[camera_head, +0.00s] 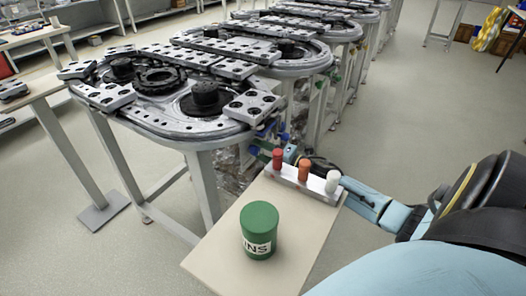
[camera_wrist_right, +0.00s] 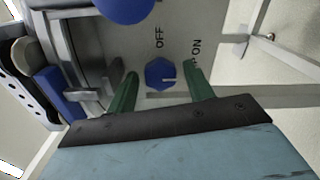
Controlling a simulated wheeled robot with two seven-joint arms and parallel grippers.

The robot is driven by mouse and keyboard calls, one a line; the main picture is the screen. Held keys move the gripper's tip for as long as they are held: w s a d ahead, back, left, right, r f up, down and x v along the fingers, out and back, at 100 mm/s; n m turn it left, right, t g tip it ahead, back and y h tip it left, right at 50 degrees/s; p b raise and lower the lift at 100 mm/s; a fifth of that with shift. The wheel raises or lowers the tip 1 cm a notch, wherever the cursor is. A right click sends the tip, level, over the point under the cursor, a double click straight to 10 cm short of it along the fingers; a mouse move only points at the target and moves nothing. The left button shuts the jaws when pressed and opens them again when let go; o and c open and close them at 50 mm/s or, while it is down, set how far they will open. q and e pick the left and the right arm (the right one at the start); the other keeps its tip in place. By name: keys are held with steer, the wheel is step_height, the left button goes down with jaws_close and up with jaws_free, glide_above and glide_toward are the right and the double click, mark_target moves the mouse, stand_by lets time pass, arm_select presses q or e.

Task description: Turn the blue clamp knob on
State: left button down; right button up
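The blue clamp knob (camera_wrist_right: 158,72) shows in the right wrist view on a grey panel, with a pale line on its face pointing right. The word OFF is above it and ON is up to its right. My right gripper (camera_wrist_right: 163,82) is open, its two green fingers on either side of the knob in the picture; I cannot tell whether they touch it. In the head view my right gripper (camera_head: 277,155) is at the near corner of the track's frame, small and partly hidden behind the peg block. My left gripper is not in view.
A larger blue round part (camera_wrist_right: 125,8) is above the knob in the wrist view. In the head view, a board (camera_head: 215,262) holds a green can (camera_head: 259,230) and a block with red, orange and white pegs (camera_head: 300,182). The metal ring track (camera_head: 190,125) stands behind.

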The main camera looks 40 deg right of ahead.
steer(key=shift+o, duration=0.3)
steer(key=shift+s+d, duration=0.1)
steer(key=shift+s, duration=0.2)
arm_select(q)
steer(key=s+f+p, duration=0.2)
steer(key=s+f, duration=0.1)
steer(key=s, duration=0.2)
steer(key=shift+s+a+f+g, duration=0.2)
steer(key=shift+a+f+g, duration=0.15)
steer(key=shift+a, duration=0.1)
arm_select(e)
steer(key=v, duration=1.2)
steer(key=shift+s, duration=0.4)
steer(key=shift+d, duration=0.1)
